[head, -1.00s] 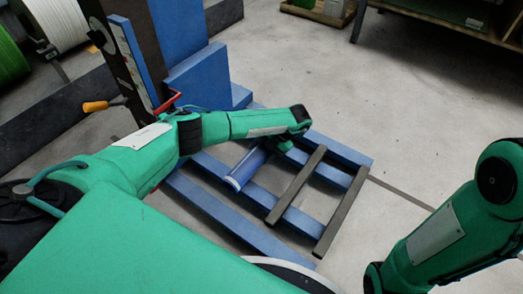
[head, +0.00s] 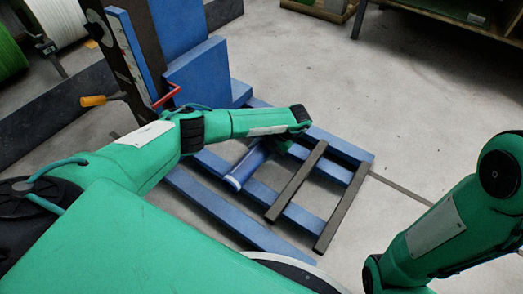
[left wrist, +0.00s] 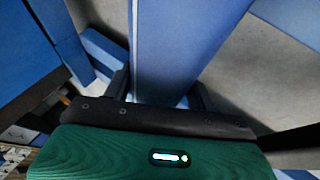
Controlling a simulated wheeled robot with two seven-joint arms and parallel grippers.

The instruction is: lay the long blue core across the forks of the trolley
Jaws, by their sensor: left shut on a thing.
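The long blue core (head: 247,165) shows partly beyond my left arm, over the blue forks (head: 291,214) of the trolley. It runs across them, roughly in line with the dark crossbars. Whether it touches the forks or is just above them I cannot tell. My left gripper (head: 276,146) is mostly hidden by its own arm in the head view. In the left wrist view the core (left wrist: 183,45) runs between the two dark fingers of the left gripper (left wrist: 160,92), which is shut on it. The core's far end is hidden behind my arm. My right gripper is out of view.
Two dark crossbars (head: 296,181) lie over the forks to the right of the core. A shelf (head: 455,20) stands at the back right. The floor between is clear.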

